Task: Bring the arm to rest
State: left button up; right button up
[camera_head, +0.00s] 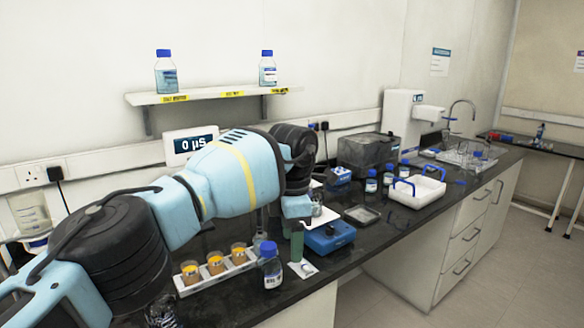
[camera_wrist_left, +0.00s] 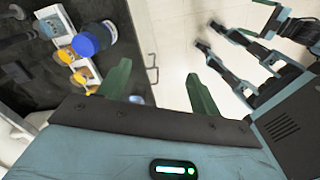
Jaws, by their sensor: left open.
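My left arm comes in from the left and reaches over the dark bench. Its gripper (camera_head: 297,250) hangs fingers-down by the bench's front edge, just right of a blue-capped bottle (camera_head: 272,268). In the left wrist view the two green fingers of my left gripper (camera_wrist_left: 158,85) stand wide apart. I do not make out my right gripper in either view.
A white rack (camera_head: 218,273) with orange-filled cups stands left of the bottle. A blue device (camera_head: 328,237) sits right of the gripper. A white tray (camera_head: 418,190) and small bottles stand further back. A wall shelf (camera_head: 210,95) holds two bottles. Open floor lies in front of the bench.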

pick_arm(q)
jog(key=s+d+f+n+g+h, duration=0.2)
jog(key=s+d+f+n+h, duration=0.2)
jog(key=s+d+f+h, duration=0.35)
jog(key=s+d+f+n+g+h, duration=0.2)
jog(key=s+d+f+n+h, duration=0.25)
jog(key=s+d+h, duration=0.5)
jog(key=w+a+f+n+t+y, duration=0.1)
jog(key=a+f+n+t+y, duration=0.2)
jog(key=a+f+n+t, duration=0.9)
jog(key=w+a+f+n+t+y, duration=0.1)
jog(key=a+f+n+t+y, duration=0.4)
jog(key=n, duration=1.2)
jog(key=s+a+f+n+g+y, duration=0.1)
jog(key=s+a+f+n+y, duration=0.2)
jog(key=s+a+f+n, duration=0.3)
jog(key=s+a+f+n+g+y, duration=0.2)
jog(key=s+a+f+n+y, duration=0.2)
jog(key=s+a, duration=1)
notch_tip(320, 180, down, 4)
jog(key=shift+s+a+r+n, duration=0.1)
jog(key=shift+s+a+n, duration=0.3)
jog(key=shift+n, duration=0.55)
pick_arm(e)
jog(key=s+d+m, duration=0.1)
jog(key=s+f+m, duration=0.1)
jog(key=s+d, duration=0.1)
jog(key=s, duration=0.1)
jog(key=shift+d+f+m+h, duration=0.3)
jog(key=shift+m+h, duration=0.1)
